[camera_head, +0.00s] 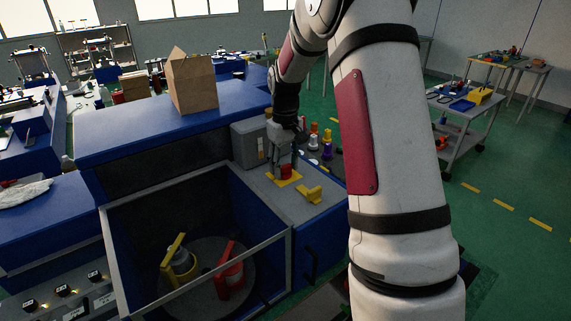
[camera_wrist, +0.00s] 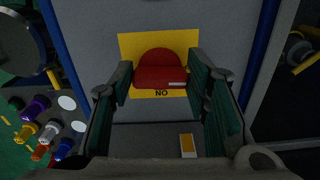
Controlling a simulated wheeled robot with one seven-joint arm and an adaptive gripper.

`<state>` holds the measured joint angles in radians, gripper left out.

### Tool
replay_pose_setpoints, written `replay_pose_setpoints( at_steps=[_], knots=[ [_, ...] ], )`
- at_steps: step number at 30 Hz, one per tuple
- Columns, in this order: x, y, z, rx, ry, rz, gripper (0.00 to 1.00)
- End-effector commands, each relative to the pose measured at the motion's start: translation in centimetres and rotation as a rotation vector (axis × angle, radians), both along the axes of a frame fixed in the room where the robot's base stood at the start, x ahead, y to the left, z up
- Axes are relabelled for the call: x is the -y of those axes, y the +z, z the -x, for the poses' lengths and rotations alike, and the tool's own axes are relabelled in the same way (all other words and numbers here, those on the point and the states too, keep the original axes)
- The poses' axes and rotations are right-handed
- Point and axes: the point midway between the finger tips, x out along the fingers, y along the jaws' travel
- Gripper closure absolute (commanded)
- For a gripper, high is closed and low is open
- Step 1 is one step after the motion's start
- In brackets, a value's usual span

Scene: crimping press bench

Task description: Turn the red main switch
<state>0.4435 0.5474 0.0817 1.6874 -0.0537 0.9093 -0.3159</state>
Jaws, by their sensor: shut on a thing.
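The red main switch (camera_wrist: 160,68) is a round red knob on a yellow plate (camera_wrist: 125,45) with the letters "NO" showing below it. In the head view the red switch (camera_head: 286,172) sits on its yellow plate on top of the grey panel, partly hidden by the gripper. My gripper (camera_wrist: 162,80) has one finger on each side of the knob and is shut on it. In the head view my gripper (camera_head: 284,168) reaches down onto the switch from above.
Coloured knobs (camera_head: 327,145) stand to the right. An open blue-framed bay (camera_head: 195,262) lies to the front left. A cardboard bag (camera_head: 192,84) stands on the blue housing.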

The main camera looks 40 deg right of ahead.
Motion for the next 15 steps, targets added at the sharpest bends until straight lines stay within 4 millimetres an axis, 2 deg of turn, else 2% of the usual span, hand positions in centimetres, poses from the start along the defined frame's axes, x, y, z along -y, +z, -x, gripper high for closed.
replay_pose_setpoints(
  at_steps=[15],
  knots=[
    [0.08,0.07,-0.09,0.002,0.077,0.002,0.85]
  ],
)
